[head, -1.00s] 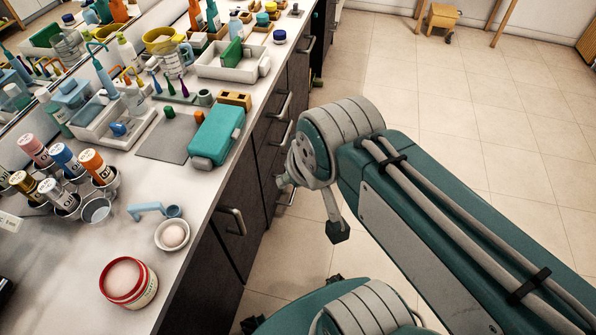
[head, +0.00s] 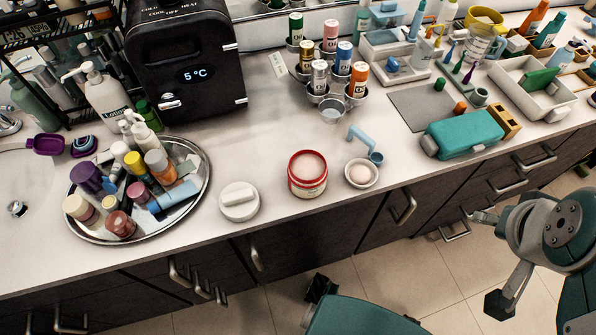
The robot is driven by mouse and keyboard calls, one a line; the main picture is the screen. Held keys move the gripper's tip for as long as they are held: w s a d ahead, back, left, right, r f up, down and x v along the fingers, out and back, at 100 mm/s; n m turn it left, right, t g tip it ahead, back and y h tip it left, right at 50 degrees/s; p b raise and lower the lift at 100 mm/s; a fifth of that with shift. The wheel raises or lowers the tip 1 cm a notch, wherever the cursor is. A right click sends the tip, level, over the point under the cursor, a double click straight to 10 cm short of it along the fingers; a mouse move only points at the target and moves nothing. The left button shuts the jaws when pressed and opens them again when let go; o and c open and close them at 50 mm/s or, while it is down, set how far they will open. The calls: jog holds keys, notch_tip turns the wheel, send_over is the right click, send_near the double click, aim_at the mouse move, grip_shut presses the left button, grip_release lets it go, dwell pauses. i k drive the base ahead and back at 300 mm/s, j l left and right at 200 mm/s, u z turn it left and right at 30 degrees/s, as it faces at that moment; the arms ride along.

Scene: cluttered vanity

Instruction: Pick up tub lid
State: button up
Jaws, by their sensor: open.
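A round white lid (head: 239,201) with a raised bar grip lies flat on the counter near its front edge, left of centre. Just to its right stands a red-rimmed tub (head: 307,174), uncovered, with pale pink contents. My gripper (head: 491,260) is at the right, over the floor in front of the drawers, well apart from the lid. It is open, with nothing seen between its fingers; one dark fingertip pad shows clearly, the rest is partly hidden by my arm.
A round metal tray (head: 190,215) crowded with bottles stands left of the lid. A small white bowl (head: 361,174) and a teal case (head: 464,134) are to the right. A black mini fridge (head: 195,60) stands behind.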

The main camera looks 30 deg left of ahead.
aim_at(240, 202)
jog(key=i+j+u, duration=0.1)
jog(key=u, duration=1.4)
jog(key=i+j, duration=0.05)
